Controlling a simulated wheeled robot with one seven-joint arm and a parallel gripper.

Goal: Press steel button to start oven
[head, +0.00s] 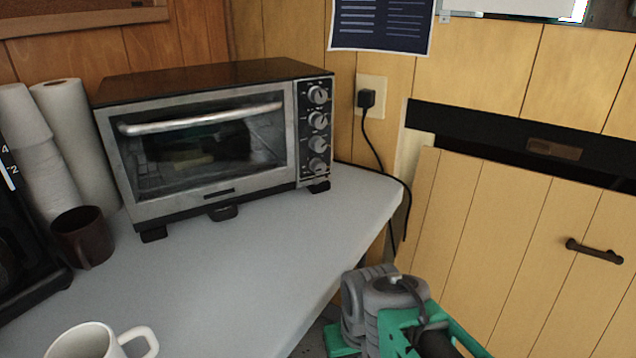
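The toaster oven (205,140) stands on the grey counter near the back corner. It has a black top, a steel front, a closed glass door and a bar handle (200,118). Its right panel carries a column of several round steel controls, with the top one (318,95) and the lowest one (317,166) both visible. They look like knobs; I cannot make out a separate push button. No gripper fingertips can be made out.
The counter (270,235) is clear in front of the oven. A white mug (90,342) stands at the front. A plug and cord (372,140) hang right of the oven.

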